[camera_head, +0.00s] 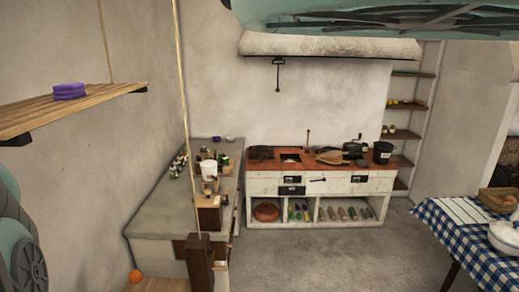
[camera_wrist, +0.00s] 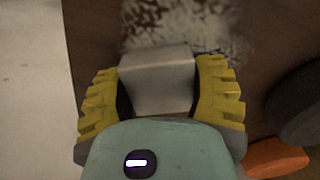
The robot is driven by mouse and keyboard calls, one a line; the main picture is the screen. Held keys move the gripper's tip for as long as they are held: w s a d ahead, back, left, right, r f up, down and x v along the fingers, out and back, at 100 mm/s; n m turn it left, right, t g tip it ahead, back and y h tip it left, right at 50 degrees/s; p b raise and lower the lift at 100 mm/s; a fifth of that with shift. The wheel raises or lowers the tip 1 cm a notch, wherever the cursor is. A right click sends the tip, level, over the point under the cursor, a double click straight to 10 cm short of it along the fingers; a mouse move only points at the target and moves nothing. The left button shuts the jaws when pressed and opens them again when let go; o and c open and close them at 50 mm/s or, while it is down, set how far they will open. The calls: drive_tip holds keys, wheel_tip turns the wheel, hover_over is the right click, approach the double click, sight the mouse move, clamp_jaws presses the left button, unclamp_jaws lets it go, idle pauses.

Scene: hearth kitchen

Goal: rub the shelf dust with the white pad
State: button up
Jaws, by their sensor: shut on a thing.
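In the wrist view my gripper (camera_wrist: 158,72) has its two yellow ribbed fingers closed on the sides of the white pad (camera_wrist: 157,88), which looks pale grey and blocky. The pad's far edge is at the near side of the shelf dust (camera_wrist: 195,25), a mottled whitish patch on a dark brown wooden surface (camera_wrist: 90,40). I cannot tell whether the pad touches the surface. The pad hides part of the patch's near side. My gripper, the pad and the dust are not visible in the head view.
In the wrist view a dark rounded object (camera_wrist: 305,105) and an orange one (camera_wrist: 275,158) lie at right. The head view shows a wooden wall shelf (camera_head: 30,115) with purple pads (camera_head: 69,91), a grey counter (camera_head: 160,205), a stove unit (camera_head: 320,185) and a checked table (camera_head: 460,235).

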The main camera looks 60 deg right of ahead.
drive_tip(key=shift+s+d, duration=0.6)
drive_tip(key=shift+s, duration=0.05)
drive_tip(key=shift+p, duration=0.3)
wheel_tip(320, 180, up, 6)
drive_tip(key=p, duration=0.6)
wheel_tip(320, 180, up, 3)
drive_tip(key=p, duration=0.3)
